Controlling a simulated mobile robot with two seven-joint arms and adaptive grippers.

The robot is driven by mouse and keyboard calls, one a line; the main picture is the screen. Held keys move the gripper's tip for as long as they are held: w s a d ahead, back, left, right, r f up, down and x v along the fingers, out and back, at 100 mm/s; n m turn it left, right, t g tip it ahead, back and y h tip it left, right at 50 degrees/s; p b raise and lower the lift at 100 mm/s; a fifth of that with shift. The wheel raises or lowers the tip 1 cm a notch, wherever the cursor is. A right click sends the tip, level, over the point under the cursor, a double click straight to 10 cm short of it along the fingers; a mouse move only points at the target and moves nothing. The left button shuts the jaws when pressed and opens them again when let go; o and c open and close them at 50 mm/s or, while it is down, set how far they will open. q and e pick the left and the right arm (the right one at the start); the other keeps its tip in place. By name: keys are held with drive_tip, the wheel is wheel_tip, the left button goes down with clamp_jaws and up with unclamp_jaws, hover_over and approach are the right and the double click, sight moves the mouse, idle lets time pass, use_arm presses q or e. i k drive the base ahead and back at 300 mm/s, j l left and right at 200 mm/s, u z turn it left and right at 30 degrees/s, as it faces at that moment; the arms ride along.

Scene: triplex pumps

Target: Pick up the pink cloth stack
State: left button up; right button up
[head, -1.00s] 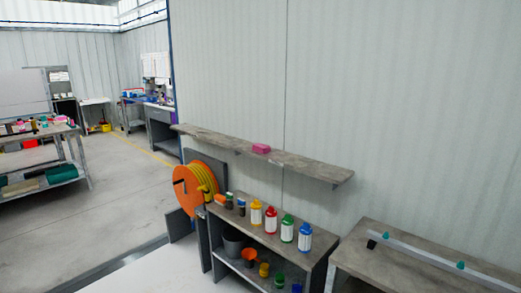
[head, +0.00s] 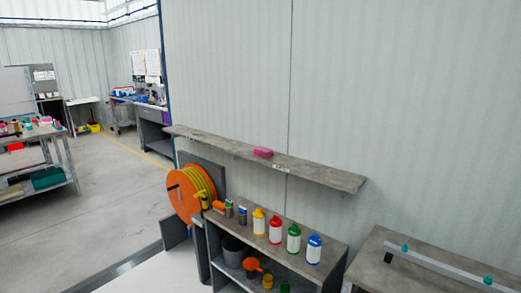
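The pink cloth stack (head: 263,153) lies on the grey wall shelf (head: 318,174), a little left of the shelf's middle. It is small and blocky in the head view, and nothing covers it. Neither of my grippers shows in the head view, so the stack is untouched by any gripper that I can see.
Below the shelf stands a grey cabinet (head: 262,236) with several coloured bottles, including a blue one (head: 314,249). An orange hose reel (head: 185,195) is at its left. A workbench (head: 395,268) is at right. Open floor (head: 118,205) lies left.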

sight(262, 151)
drive_tip(key=i+j+z, duration=0.1)
drive_tip(key=i+j, duration=0.75)
